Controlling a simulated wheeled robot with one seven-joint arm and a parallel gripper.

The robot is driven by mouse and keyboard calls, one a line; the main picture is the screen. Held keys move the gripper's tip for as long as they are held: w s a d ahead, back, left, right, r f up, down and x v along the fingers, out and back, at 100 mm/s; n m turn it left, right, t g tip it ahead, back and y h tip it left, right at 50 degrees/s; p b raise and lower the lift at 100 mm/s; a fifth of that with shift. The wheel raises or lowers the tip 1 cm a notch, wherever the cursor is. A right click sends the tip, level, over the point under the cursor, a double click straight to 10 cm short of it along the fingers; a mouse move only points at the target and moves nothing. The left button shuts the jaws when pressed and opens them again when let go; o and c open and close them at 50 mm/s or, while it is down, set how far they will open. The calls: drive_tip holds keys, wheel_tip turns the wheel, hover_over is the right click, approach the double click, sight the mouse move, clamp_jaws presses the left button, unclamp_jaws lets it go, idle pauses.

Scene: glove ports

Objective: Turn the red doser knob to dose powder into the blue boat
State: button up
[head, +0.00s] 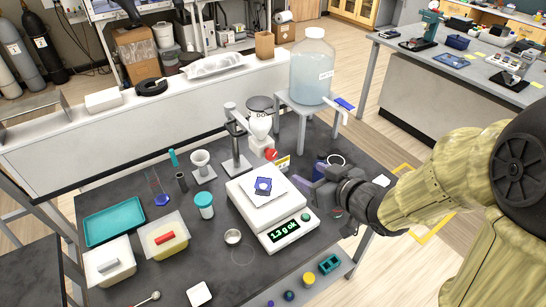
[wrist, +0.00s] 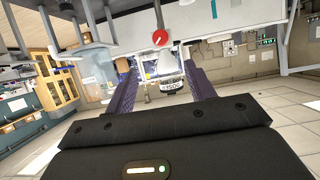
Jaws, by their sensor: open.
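The red doser knob (head: 270,154) sits on the front of the white doser (head: 260,125), which is held on a stand above the balance. In the wrist view the knob (wrist: 160,38) shows ahead, a little above the gap between my fingertips. My gripper (head: 299,181) is open and empty, its purple fingers to the right of the knob and apart from it. The fingers also show in the wrist view (wrist: 160,72). The blue boat (head: 263,185) lies on the pan of the white balance (head: 255,212), below the doser.
A large bottle (head: 312,70) stands on a grey stand (head: 300,105) behind my gripper. A yellow label (head: 283,163) stands near the knob. A teal-lidded jar (head: 204,205), a funnel stand (head: 202,165) and tubs are left of the balance.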

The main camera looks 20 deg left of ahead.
idle(0.3)
drive_tip(key=p, duration=0.6)
approach(273, 156)
drive_tip(key=x, duration=0.9)
drive_tip(key=shift+w+a, duration=0.15)
drive_tip(key=shift+a, duration=0.05)
drive_tip(key=c, duration=0.9)
drive_tip(key=shift+a, duration=0.25)
drive_tip(key=shift+c, duration=0.2)
drive_tip(key=shift+d, duration=0.25)
